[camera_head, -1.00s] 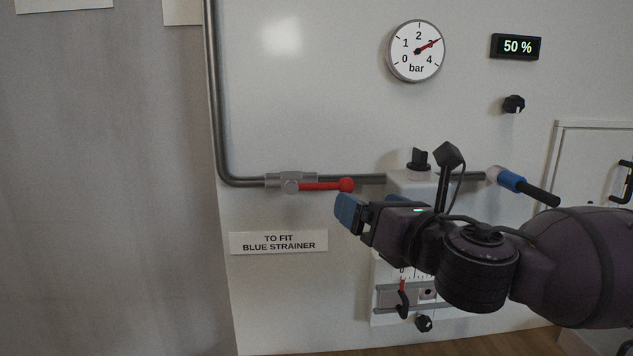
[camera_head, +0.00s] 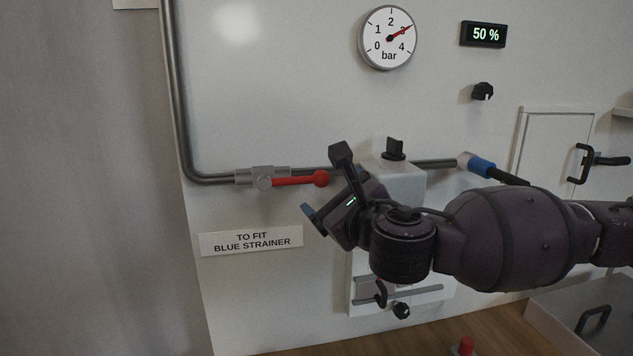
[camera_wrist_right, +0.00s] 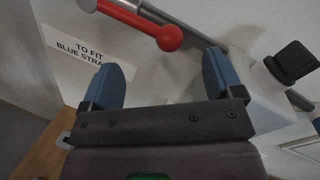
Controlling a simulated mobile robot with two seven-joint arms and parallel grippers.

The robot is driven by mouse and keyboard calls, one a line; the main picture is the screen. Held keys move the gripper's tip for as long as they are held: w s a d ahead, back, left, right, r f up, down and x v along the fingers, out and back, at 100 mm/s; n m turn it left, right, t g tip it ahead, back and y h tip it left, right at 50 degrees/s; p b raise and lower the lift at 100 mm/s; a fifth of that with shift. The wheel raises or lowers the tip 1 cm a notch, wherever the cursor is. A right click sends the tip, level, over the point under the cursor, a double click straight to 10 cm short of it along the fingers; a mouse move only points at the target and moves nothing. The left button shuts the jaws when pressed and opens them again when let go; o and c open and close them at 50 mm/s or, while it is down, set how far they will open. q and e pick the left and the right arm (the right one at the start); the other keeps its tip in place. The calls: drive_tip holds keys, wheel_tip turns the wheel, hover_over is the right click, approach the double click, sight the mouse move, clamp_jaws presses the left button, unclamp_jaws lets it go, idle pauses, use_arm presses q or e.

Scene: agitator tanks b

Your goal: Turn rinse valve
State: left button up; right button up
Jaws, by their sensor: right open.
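A valve (camera_head: 262,178) sits on the grey pipe at the left of the panel. Its red lever (camera_head: 298,181) lies nearly along the pipe, its ball end pointing right. I cannot tell from any label whether this is the rinse valve. My right gripper (camera_head: 327,203) is just right of and below the ball end, tilted, apart from it in this view. In the right wrist view the two blue fingers (camera_wrist_right: 163,72) are spread with nothing between them. The red ball (camera_wrist_right: 169,37) shows beyond and between the fingertips. My left gripper is not in view.
A label (camera_head: 250,241) reads "TO FIT BLUE STRAINER". A white box with a black knob (camera_head: 394,149) stands behind my right wrist. A pressure gauge (camera_head: 388,38) and "50 %" display (camera_head: 483,34) are above.

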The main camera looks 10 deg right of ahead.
sight(318, 185)
drive_tip(key=shift+x, duration=3.15)
drive_tip(key=shift+r, duration=0.1)
drive_tip(key=c, duration=1.3)
